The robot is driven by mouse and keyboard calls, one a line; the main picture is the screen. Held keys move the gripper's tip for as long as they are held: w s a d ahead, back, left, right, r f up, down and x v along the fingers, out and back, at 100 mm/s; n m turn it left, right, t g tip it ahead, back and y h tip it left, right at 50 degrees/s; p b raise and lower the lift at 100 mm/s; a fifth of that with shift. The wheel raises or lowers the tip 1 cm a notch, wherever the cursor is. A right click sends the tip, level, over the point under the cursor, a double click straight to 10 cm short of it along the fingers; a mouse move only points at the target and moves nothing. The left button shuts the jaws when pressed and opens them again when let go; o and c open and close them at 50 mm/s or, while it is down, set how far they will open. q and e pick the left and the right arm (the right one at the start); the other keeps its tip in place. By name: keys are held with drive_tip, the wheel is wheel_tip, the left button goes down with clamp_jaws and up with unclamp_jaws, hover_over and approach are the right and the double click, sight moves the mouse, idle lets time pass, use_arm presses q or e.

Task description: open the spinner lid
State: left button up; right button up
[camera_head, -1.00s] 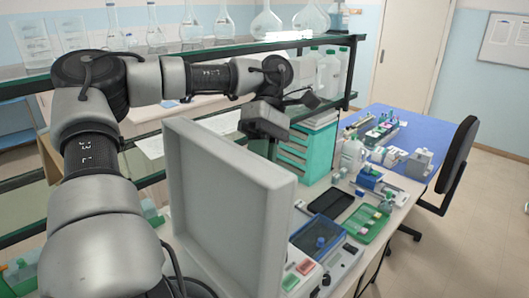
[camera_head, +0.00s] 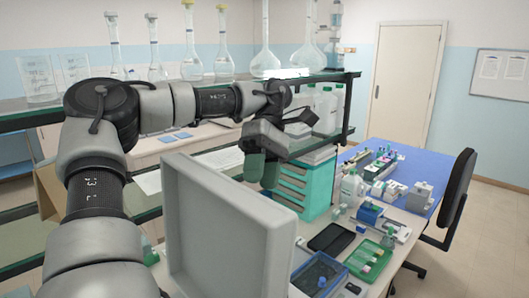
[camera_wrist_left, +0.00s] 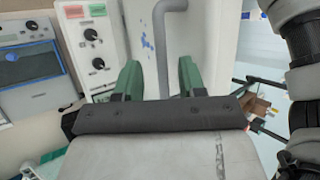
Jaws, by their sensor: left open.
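The spinner lid (camera_head: 228,235) is a large pale grey panel standing raised and steeply tilted in the head view. My left gripper (camera_head: 262,170) has green fingers and is behind the lid's upper edge, partly hidden by it. In the left wrist view my left gripper (camera_wrist_left: 159,80) is open, with a grey bar handle (camera_wrist_left: 165,45) running between its fingers. I cannot tell whether the fingers touch the handle. The spinner's control panel (camera_wrist_left: 112,42) with black knobs and red and green buttons shows beside it. My right gripper is not in view.
A glass shelf (camera_head: 190,110) with flasks runs along the back. A teal drawer unit (camera_head: 305,185) stands behind the lid. A dark tray (camera_head: 316,275), a black slab (camera_head: 332,238) and a green tray (camera_head: 370,260) lie to the right. A blue-topped table (camera_head: 415,165) and a chair stand farther right.

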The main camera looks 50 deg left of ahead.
use_arm(q)
drive_tip(key=p+v, duration=0.3)
drive_tip(key=v, duration=0.3)
drive_tip(key=shift+w+a+r, duration=0.15)
drive_tip(key=shift+w+r, duration=0.1)
